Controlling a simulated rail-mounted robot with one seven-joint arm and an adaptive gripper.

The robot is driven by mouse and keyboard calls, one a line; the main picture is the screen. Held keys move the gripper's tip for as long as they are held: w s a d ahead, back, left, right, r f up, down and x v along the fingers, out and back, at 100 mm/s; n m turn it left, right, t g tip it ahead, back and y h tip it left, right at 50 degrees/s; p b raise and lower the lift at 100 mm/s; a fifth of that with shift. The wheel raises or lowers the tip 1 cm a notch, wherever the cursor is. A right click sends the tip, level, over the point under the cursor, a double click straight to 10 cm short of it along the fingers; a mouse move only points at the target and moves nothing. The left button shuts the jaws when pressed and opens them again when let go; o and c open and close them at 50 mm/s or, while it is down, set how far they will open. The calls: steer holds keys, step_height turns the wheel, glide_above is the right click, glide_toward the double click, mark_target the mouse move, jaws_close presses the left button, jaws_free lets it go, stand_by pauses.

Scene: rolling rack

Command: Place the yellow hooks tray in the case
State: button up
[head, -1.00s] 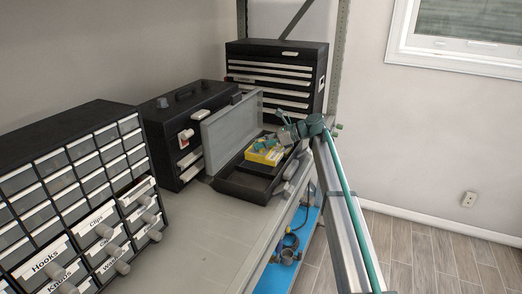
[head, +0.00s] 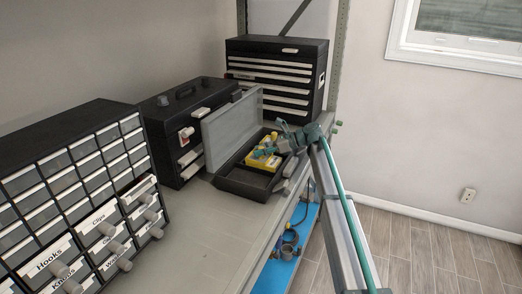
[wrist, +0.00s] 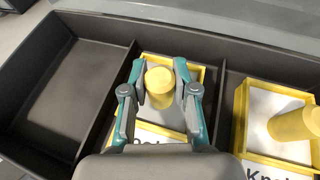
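The open dark case (head: 238,182) stands on the bench with its grey lid (head: 232,130) up. A yellow tray with a round knob (wrist: 159,82), taken as the hooks tray, is at the case's middle compartment; it also shows in the head view (head: 262,161). Its label is mostly hidden by my gripper. My gripper (wrist: 160,68) has its fingers on both sides of the knob and appears shut on it. In the wrist view the tray looks low between the compartment walls; whether it touches the floor cannot be told.
Another yellow tray (wrist: 243,115), labelled "Kn…", sits in the right compartment. The left compartment (wrist: 75,80) is empty. A drawer cabinet (head: 72,190) stands at the left, a black toolbox (head: 180,118) behind the case, and a larger tool chest (head: 275,75) farther back.

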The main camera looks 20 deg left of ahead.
steer(key=o, duration=0.3)
steer(key=shift+d+r, duration=0.1)
steer(key=shift+r, duration=0.1)
steer(key=b+v, duration=0.2)
steer(key=v, duration=1)
steer(key=shift+b, duration=0.4)
